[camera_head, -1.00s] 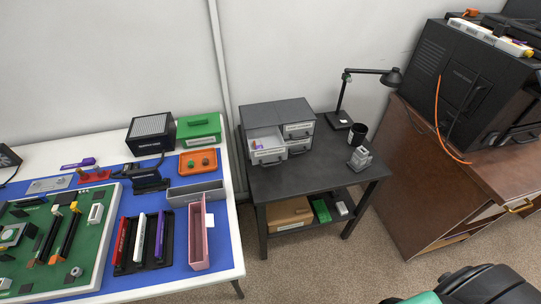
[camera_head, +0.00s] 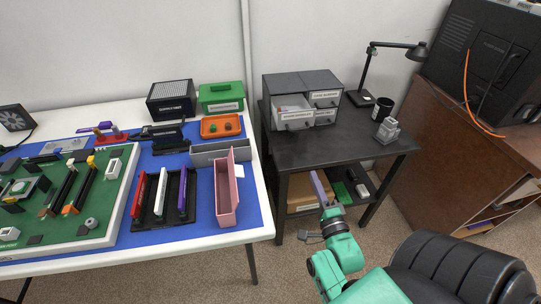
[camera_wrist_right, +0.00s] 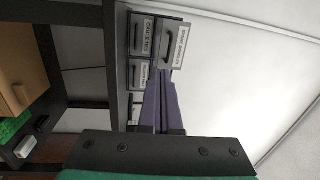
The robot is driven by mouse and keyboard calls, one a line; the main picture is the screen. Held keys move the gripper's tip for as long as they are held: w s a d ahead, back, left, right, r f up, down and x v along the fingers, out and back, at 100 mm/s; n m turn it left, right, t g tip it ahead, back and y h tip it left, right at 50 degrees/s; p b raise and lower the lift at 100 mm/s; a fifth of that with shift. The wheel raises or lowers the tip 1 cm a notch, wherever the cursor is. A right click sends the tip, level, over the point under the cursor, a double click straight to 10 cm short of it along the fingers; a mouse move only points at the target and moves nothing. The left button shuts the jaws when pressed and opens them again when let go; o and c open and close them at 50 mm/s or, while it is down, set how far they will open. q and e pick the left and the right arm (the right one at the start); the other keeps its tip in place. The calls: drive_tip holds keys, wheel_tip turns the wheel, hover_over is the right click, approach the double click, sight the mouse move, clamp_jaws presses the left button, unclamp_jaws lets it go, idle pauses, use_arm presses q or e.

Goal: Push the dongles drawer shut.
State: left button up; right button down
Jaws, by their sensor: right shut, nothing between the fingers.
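The dongles drawer (camera_head: 296,125) is the upper left drawer of a grey four-drawer cabinet (camera_head: 302,80) on the black side table. It sticks out, with small items visible inside. In the right wrist view, its front with label and dark handle (camera_wrist_right: 174,43) stands out past the other drawers. My right gripper (camera_head: 318,180) is shut and empty, its purple fingers below and in front of the drawer, apart from it. In the right wrist view the fingertips (camera_wrist_right: 163,80) point toward the cabinet, just short of the drawer front in the picture. My left gripper is not in view.
The black side table (camera_head: 350,130) also holds a desk lamp (camera_head: 372,70), a black cup (camera_head: 383,107) and a grey metal part (camera_head: 388,130). A cardboard box (camera_head: 303,193) is on its lower shelf. The white workbench (camera_head: 250,233) stands at left.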

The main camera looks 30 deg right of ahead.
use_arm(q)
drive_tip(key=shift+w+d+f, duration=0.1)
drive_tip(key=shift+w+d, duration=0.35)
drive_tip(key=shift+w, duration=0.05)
use_arm(e)
drive_tip(key=r+x, duration=0.2)
drive_tip(key=x, duration=1.2)
drive_tip(key=shift+d+r+m+h, duration=0.2)
drive_tip(key=shift+d+m+h, duration=0.1)
drive_tip(key=shift+d+m, duration=0.1)
drive_tip(key=shift+s, duration=0.1)
